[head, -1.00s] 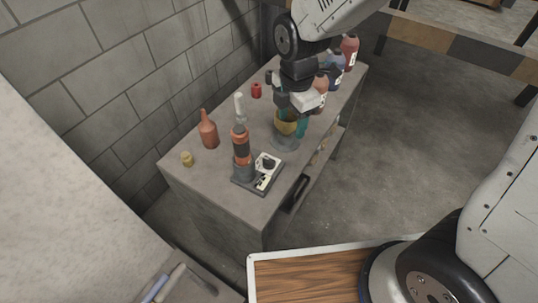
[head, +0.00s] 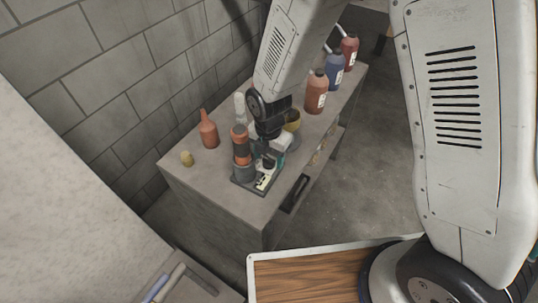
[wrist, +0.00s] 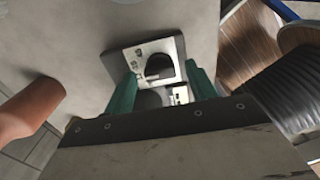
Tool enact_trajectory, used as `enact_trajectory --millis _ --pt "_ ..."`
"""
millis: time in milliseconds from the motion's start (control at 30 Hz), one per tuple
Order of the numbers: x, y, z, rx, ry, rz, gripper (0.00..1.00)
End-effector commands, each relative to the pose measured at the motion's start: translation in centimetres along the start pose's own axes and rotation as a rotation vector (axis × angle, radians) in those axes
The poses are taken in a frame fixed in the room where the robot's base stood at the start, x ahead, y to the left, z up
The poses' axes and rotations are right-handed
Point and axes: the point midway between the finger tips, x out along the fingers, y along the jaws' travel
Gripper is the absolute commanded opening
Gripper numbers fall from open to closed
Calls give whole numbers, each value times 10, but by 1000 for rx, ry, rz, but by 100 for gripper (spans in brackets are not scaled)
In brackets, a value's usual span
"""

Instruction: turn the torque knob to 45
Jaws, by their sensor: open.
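The torque device (head: 264,182) stands near the front edge of the grey table, with a pale panel on a dark base. In the wrist view its pale plate (wrist: 136,56) carries a dark round knob (wrist: 158,67) and small printed marks too small to read. My gripper (wrist: 161,74) is open, with its teal fingers on either side of the knob in that view. I cannot tell whether they touch it. In the head view my gripper (head: 274,161) is low over the panel and hides the knob.
An orange and black cylinder (head: 241,150) rises beside the panel. A yellow container (head: 293,121) and several bottles (head: 316,93) stand behind. The front left tabletop is clear.

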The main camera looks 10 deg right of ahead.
Motion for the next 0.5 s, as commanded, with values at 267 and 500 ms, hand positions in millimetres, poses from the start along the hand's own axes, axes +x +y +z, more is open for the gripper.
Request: enact_trajectory --millis 267,500 --pt "1 0 0 0 0 1 54" --pt "1 0 0 0 0 1 12"
